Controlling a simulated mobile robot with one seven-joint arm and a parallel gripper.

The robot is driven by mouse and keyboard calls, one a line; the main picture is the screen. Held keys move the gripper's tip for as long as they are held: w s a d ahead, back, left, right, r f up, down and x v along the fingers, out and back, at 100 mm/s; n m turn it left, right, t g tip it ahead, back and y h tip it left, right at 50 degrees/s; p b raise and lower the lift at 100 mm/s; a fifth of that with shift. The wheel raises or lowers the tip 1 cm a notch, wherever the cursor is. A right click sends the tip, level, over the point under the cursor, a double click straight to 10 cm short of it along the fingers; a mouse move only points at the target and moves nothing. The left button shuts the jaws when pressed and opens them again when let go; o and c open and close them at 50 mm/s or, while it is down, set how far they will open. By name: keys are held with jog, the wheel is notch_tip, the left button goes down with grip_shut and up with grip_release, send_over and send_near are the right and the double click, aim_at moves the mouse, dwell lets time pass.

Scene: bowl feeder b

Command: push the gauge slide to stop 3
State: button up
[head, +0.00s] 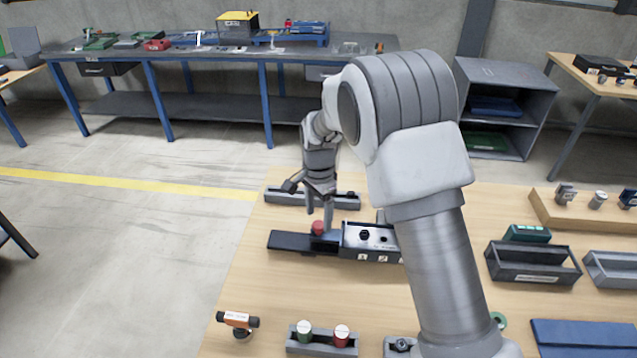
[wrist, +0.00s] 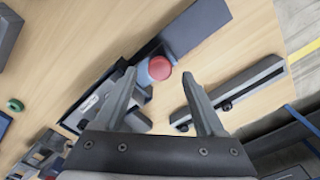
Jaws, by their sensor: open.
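The gauge is a long dark track (head: 290,242) with a grey, labelled housing (head: 362,242) at its right part in the head view. A red round knob (head: 318,227) on a blue-grey slide stands on the track, just left of the housing. In the wrist view the red knob (wrist: 160,68) shows between my fingertips, with the dark track (wrist: 197,27) running past it to the upper right. My gripper (head: 319,214) is open, its fingers pointing down at the knob. I cannot tell whether a finger touches it. My arm hides the housing's right end.
A dark grey rail (head: 285,196) lies behind the gauge, close to my gripper; it also shows in the wrist view (wrist: 240,92). A dark bin (head: 532,264) stands right.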

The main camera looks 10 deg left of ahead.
notch_tip(320, 180, up, 15)
jog(key=shift+b, duration=0.35)
jog(key=shift+r, duration=0.15)
jog(key=s+d+r+n+t, duration=0.2)
jog(key=s+d+r+n, duration=0.2)
jog(key=s+d+r, duration=0.8)
jog(key=s+d+f+n+t, duration=0.1)
jog(key=s+d+f+n, duration=0.1)
jog(key=s+d, duration=0.3)
jog(key=s+d+f+n+t, duration=0.2)
jog(key=s+d+n, duration=0.1)
jog(key=s, duration=0.7)
jog(key=shift+s+d+t, duration=0.25)
jog(key=shift+d+t, duration=0.05)
jog(key=shift+d, duration=0.55)
